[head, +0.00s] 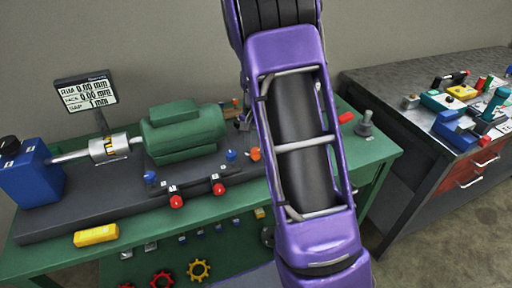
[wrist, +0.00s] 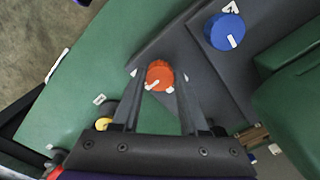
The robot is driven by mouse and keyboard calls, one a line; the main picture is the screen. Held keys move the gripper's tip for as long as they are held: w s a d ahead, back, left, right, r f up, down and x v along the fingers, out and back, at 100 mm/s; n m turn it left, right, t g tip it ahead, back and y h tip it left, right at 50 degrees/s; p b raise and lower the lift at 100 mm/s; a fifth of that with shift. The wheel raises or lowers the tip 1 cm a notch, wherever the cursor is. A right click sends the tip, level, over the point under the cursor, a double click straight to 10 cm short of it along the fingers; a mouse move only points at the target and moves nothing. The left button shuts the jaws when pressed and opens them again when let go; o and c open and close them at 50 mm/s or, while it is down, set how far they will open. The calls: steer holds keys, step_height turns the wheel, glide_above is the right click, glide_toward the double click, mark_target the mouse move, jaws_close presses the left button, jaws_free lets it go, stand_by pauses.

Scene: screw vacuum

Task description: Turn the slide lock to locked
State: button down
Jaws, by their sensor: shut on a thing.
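An orange knob (wrist: 160,75) with a white pointer mark sits on the dark grey base in the wrist view. It also shows in the head view (head: 255,153), just left of my arm. My gripper (wrist: 161,82) has its two fingers on either side of this knob and is shut on it. The knob's white mark points down and left in the wrist view. Small white labels lie beside it, too small to read. No readable label shows which control is the slide lock. In the head view my arm hides most of the gripper.
A blue knob (wrist: 224,31) stands close to the orange one. A green motor (head: 182,132) on the dark base (head: 100,195) is beside them. Two red knobs (head: 218,188) are at the front edge. A second bench (head: 400,75) with tools stands at right.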

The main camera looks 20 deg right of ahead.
steer(key=shift+c, duration=2.1)
jaws_free()
step_height(320, 180, up, 18)
steer(key=p, duration=0.2)
steer(key=shift+f, duration=0.25)
